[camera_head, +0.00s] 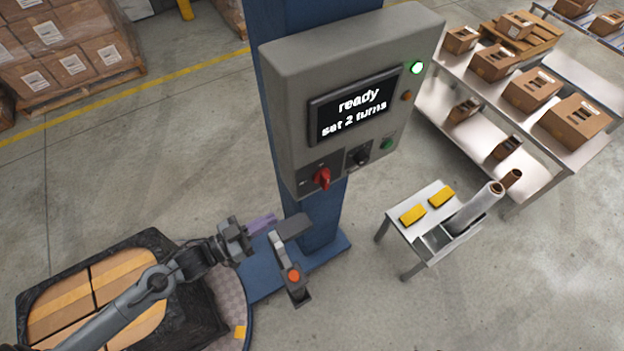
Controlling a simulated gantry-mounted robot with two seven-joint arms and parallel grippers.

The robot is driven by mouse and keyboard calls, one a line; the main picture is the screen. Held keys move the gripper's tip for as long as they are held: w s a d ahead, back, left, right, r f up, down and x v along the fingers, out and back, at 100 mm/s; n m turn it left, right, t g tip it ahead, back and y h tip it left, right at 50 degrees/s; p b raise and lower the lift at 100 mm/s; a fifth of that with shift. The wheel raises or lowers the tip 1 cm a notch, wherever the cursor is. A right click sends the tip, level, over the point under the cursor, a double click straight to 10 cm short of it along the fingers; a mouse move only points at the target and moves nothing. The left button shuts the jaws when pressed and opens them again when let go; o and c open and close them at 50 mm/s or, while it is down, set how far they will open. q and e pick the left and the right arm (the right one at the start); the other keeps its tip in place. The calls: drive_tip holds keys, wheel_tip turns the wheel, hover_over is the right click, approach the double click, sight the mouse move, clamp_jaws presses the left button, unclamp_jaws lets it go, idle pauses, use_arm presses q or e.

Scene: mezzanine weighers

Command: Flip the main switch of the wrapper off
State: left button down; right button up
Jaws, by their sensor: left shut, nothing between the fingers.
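The wrapper's grey control box (290,85) is mounted on a blue column (325,215). Its main switch (322,178) is a red rotary handle at the lower left of the front, standing roughly upright; its markings are too small to read. The screen (355,108) reads "ready" and "set 2 turns". A green lamp (417,68) at the upper right is lit. My left gripper (243,238) is shut and empty, below and to the left of the switch and apart from it. My right gripper is out of view.
A black knob (358,156) sits right of the switch. A grey part with an orange-red button (293,276) stands close right of my left gripper. A dark-wrapped load of cartons (100,285) is lower left. A small table (400,238) is right.

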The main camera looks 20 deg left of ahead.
sight(323, 187)
use_arm(q)
drive_tip(key=shift+a+r+m+h+p, duration=0.15)
drive_tip(key=shift+a+r+p, duration=0.1)
drive_tip(key=shift+r, duration=0.15)
drive_tip(key=shift+a+r+m+h+p, duration=0.15)
drive_tip(key=shift+r+p, duration=0.05)
drive_tip(key=shift+r, duration=0.2)
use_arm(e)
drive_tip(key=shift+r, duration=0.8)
use_arm(q)
drive_tip(key=p+x, duration=0.1)
drive_tip(key=x, duration=1.3)
drive_tip(key=shift+d+f, duration=0.1)
drive_tip(key=shift+f, duration=0.1)
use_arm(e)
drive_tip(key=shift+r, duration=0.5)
